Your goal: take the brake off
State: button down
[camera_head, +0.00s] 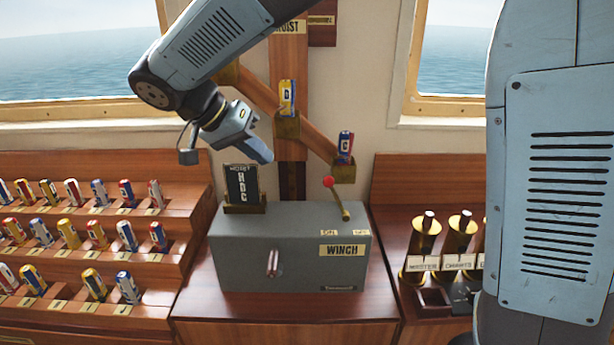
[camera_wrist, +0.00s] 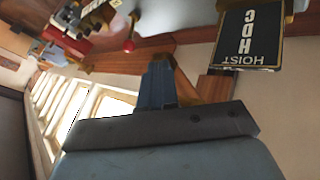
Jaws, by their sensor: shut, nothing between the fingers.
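A grey winch box (camera_head: 290,245) labelled WINCH stands on the wooden counter. On its top right is a brake lever with a red knob (camera_head: 329,182), tilted up and to the left, near two small yellow labels (camera_head: 345,233). The red knob also shows in the wrist view (camera_wrist: 129,46). My gripper (camera_head: 262,152) is shut and empty, above the box, up and left of the knob and apart from it. Its fingers (camera_wrist: 157,82) show together in the wrist view. The label wording by the lever is too small to read.
A black HOIST card reading HDC (camera_head: 242,186) stands on the box's left top, close below my gripper. A wooden post with angled arms (camera_head: 290,90) holds flag blocks behind. Racks of flag blocks (camera_head: 90,235) lie left; brass cylinders (camera_head: 425,238) stand right.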

jog(key=w+d+f, duration=0.2)
jog(key=d+f, duration=0.5)
jog(key=d, duration=0.2)
jog(key=shift+w+d, duration=0.15)
jog(key=shift+d, duration=0.15)
jog(key=shift+r, duration=0.15)
dwell(0.3)
